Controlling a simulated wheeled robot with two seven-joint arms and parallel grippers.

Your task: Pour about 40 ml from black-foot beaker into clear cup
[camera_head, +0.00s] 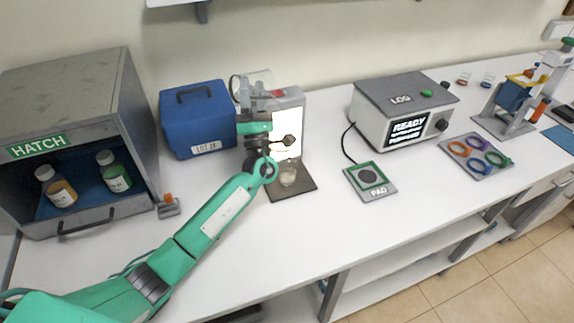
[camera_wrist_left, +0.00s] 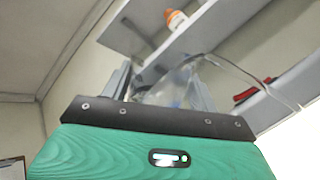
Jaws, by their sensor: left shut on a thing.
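My left gripper (camera_head: 245,95) is raised above the bench, in front of the blue case and the lit panel. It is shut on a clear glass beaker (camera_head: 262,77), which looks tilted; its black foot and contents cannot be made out. In the left wrist view the beaker (camera_wrist_left: 172,86) shows as clear glass between the two fingers (camera_wrist_left: 160,88). The clear cup (camera_head: 288,178) stands upright on a dark mat (camera_head: 302,187), below and to the right of the gripper, with something pale low inside. My right gripper is not in view.
A white lit panel on a grey stand (camera_head: 288,130) rises behind the cup. The blue case (camera_head: 197,118) and the hatch box (camera_head: 75,135) with two bottles stand left. The front bench is clear.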

